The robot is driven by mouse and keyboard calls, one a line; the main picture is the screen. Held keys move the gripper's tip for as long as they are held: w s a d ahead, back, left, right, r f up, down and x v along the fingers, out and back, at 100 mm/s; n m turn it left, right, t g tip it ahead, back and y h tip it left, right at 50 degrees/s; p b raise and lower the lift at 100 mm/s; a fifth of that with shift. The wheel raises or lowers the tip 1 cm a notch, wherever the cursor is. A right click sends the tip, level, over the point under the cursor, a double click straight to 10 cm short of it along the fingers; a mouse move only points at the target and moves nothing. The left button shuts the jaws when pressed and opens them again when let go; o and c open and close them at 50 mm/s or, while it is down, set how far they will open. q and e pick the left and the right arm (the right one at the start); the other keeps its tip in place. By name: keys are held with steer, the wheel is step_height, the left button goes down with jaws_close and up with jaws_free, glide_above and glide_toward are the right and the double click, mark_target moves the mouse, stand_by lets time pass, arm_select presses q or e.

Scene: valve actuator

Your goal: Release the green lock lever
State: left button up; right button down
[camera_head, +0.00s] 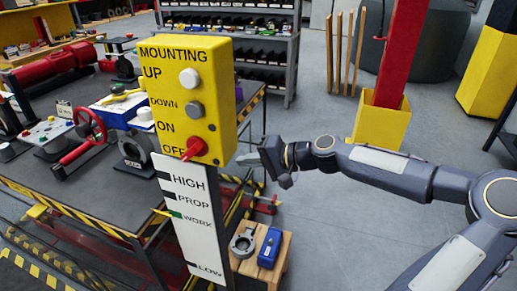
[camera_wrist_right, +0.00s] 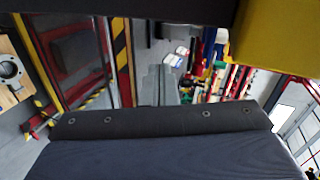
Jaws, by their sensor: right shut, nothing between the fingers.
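My right gripper (camera_head: 246,159) is shut and empty. It points left, close to the right edge of the yellow control box (camera_head: 222,80), at about the height of its red switch (camera_head: 195,149). In the right wrist view its grey fingers (camera_wrist_right: 162,85) lie together, with nothing seen between them. I cannot make out a green lock lever for certain. A small green mark (camera_head: 174,214) shows beside WORK on the white scale board (camera_head: 190,235) below the box, with a yellow pointer at its left. My left gripper is not in view.
A dark workbench (camera_head: 95,190) with a red handwheel (camera_head: 90,125) and valve parts stands on the left. A wooden stool (camera_head: 245,268) holds a grey flange and a blue block (camera_head: 269,247). A red post in a yellow base (camera_head: 380,122) stands behind my arm. Floor right of the stool is clear.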

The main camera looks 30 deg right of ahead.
steer(key=shift+s+a+f+n+g, duration=0.3)
steer(key=shift+s+a+f+g, duration=0.1)
steer(key=shift+a+f, duration=0.25)
